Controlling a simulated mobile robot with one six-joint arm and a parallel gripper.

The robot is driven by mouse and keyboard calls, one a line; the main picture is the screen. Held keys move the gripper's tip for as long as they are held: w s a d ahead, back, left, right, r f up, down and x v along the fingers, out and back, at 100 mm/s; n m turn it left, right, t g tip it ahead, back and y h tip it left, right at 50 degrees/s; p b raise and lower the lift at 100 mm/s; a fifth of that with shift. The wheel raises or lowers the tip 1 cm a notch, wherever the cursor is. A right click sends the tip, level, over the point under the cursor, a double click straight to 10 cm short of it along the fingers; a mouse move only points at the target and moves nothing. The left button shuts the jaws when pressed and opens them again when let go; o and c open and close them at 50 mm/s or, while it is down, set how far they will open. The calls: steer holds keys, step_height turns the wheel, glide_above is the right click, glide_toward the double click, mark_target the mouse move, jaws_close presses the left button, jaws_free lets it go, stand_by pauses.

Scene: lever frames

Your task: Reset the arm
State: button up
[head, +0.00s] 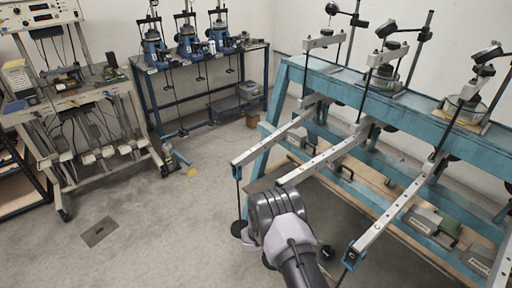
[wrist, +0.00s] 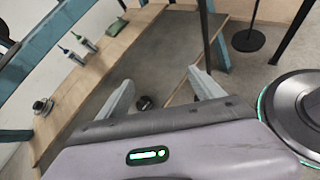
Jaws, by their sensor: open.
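My gripper (wrist: 160,88) is open in the wrist view, with its two pale fingers spread apart and nothing held between them. In the head view my grey arm (head: 283,225) reaches up from the bottom edge to the front of the teal lever frame (head: 345,88); its wrist hides the gripper there. Steel lever arms (head: 328,158) stick out of the frame towards me, one just above my wrist. I cannot tell whether my arm touches any of them.
A black round weight (wrist: 247,40) hangs or stands near the top right of the wrist view. A dark bench (head: 203,68) with blue devices and a trolley (head: 72,98) stand behind. Grey floor (head: 150,215) is open at left.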

steer(key=s+a+r+m+g+y+b, duration=0.1)
steer(key=s+r+m+y+b, duration=0.3)
steer(key=r, duration=0.7)
steer(key=s+a+r+m+y, duration=0.1)
steer(key=s+r+m+y, duration=0.1)
steer(key=r+m, duration=0.6)
steer(key=s+a+r+m+t+y+b, duration=0.2)
steer(key=s+r, duration=0.4)
steer(key=s, duration=0.3)
steer(key=s+a+r+m+t+y+b, duration=0.2)
steer(key=s+a+r+m+t+y, duration=0.2)
steer(key=s, duration=0.5)
step_height(320, 180, up, 3)
steer(key=a+m+y, duration=0.1)
steer(key=a+m, duration=0.1)
steer(key=shift+s+a+y, duration=0.25)
steer(key=shift+a+y, duration=0.1)
steer(key=shift+y, duration=0.05)
